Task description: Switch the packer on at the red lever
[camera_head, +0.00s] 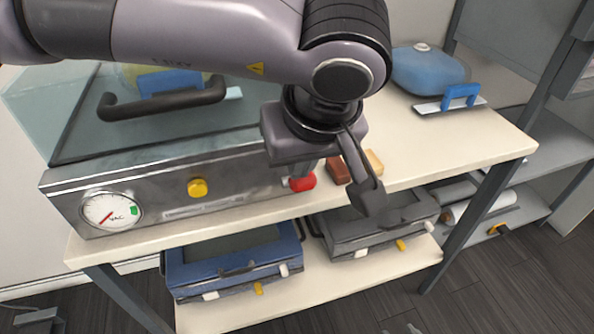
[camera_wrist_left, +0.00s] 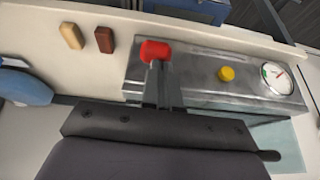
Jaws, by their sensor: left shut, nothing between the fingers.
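The packer (camera_head: 70,185) is a steel-fronted machine with a glass lid on the left of the table. Its red lever (camera_head: 302,183) is at the right end of the front panel, and it also shows in the left wrist view (camera_wrist_left: 155,50). My left gripper (camera_head: 304,167) reaches down at the lever. Its fingers are together and empty, with their tips (camera_wrist_left: 158,68) right at the lever's red end. I cannot tell whether they touch it. My palm and arm hide part of the panel and lid. My right gripper is in neither view.
A yellow knob (camera_head: 197,187) and a round gauge (camera_head: 111,211) are on the panel. A brown block (camera_head: 338,170) and a tan block (camera_head: 374,161) lie right of the lever. A blue bag (camera_head: 425,70) is farther back. Cases sit on the lower shelf (camera_head: 330,290).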

